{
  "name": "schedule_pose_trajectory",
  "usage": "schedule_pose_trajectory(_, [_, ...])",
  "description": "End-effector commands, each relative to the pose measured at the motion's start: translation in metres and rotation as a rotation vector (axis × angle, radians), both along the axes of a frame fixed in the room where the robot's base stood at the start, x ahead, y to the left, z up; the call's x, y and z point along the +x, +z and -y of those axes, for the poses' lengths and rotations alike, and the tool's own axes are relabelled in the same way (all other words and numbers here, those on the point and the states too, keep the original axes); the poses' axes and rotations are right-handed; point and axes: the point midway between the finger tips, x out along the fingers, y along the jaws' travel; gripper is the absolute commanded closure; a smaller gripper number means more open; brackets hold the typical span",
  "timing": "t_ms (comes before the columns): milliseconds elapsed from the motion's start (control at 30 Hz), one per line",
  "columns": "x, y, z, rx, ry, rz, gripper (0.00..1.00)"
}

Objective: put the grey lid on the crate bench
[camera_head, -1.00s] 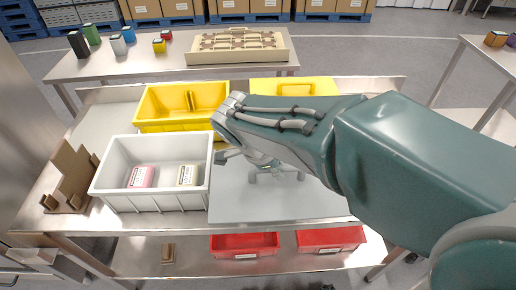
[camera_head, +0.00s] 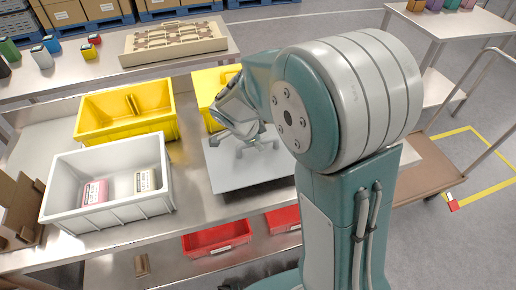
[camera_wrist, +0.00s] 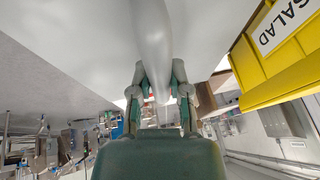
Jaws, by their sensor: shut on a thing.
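The grey lid (camera_head: 232,176) is a flat panel with a bar handle on top, right of the grey crate in the head view; my arm covers its right part. My gripper (camera_head: 250,138) is shut on the handle. In the wrist view the fingertips of my gripper (camera_wrist: 155,85) close around the handle bar, and the lid (camera_wrist: 80,35) fills the upper part. The crate bench (camera_head: 188,190) is a steel table under the crates. The lid appears over it; whether it touches the steel I cannot tell.
A grey crate (camera_head: 112,212) holding two packs and a yellow crate (camera_head: 125,131) stand on the left. Red bins (camera_head: 217,241) sit below. A wheeled cart (camera_head: 425,185) stands at the right.

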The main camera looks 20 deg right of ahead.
Motion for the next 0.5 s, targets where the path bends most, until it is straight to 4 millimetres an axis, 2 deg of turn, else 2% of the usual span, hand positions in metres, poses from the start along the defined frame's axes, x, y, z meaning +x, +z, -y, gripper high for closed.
schedule_pose_trajectory(100, [0.000,-0.021,0.002,-0.001,-0.001,-0.004,1.00])
schedule_pose_trajectory(200, [0.000,-0.031,0.002,0.001,-0.001,-0.003,1.00])
schedule_pose_trajectory(500, [0.000,-0.033,0.001,0.000,0.000,-0.001,1.00])
